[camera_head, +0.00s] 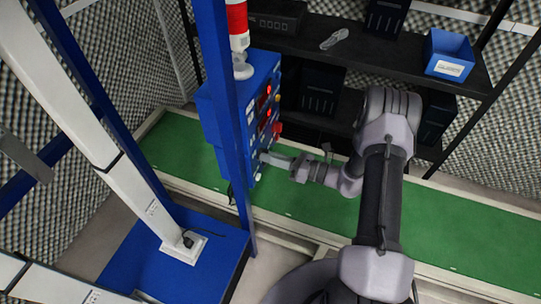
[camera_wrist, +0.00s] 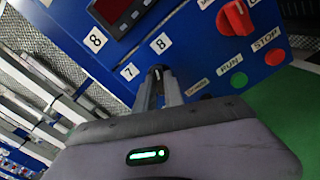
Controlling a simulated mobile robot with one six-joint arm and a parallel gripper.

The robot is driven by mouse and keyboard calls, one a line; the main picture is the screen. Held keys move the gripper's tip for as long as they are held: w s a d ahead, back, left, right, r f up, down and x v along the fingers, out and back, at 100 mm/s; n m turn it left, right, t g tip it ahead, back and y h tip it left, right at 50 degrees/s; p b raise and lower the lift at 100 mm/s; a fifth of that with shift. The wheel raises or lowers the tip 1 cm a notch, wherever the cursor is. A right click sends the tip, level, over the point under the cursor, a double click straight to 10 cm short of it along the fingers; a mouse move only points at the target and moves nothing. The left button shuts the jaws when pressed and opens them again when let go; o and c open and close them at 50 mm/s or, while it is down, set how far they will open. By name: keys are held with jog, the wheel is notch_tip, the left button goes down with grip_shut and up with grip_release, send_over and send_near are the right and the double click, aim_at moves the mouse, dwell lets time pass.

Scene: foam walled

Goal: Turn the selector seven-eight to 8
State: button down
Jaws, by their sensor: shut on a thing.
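The selector seven-eight (camera_wrist: 157,71) is a small dark knob on the blue control panel (camera_wrist: 200,60). The white label 7 (camera_wrist: 129,72) is at its left and the white label 8 (camera_wrist: 161,44) is above it. My gripper (camera_wrist: 160,86) is shut on the knob, with a finger on each side. Its fingers hide most of the knob, so I cannot tell which label it points to. In the head view my gripper (camera_head: 266,158) reaches from the right to the lower part of the blue cabinet (camera_head: 257,85); the knob is hidden there.
Close to the fingers are a green RUN button (camera_wrist: 239,80), a red STOP button (camera_wrist: 274,57) and a red rotary knob (camera_wrist: 237,17). A dark shelf (camera_head: 390,55) with a blue bin (camera_head: 449,55) is behind.

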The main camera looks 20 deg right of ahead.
jog(key=shift+m, duration=0.3)
dwell(0.4)
jog(key=c, duration=1.4)
grip_release()
jog(key=shift+c, duration=0.2)
jog(key=shift+s+d, duration=0.1)
jog(key=p+v, duration=0.3)
jog(key=v, duration=1.4)
